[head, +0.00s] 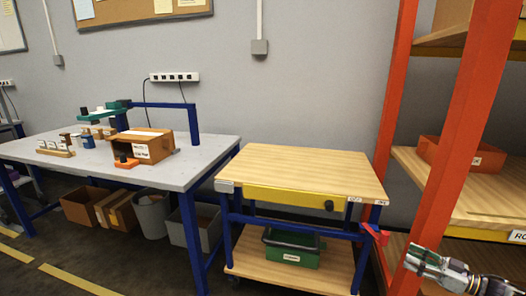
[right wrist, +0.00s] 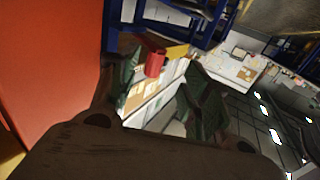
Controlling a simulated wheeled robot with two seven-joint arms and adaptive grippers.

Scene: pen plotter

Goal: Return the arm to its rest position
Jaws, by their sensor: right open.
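My right gripper (head: 412,258) is at the lower right of the head view, in front of the orange rack. A red handle-like part (head: 375,235) on the cart's right side also shows beyond the fingers in the right wrist view (right wrist: 155,62). My left gripper is out of view.
A wooden-topped cart (head: 300,170) with a green bin (head: 292,248) stands mid-view. The orange rack (head: 455,130) is close on the right. The cart top is clear.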

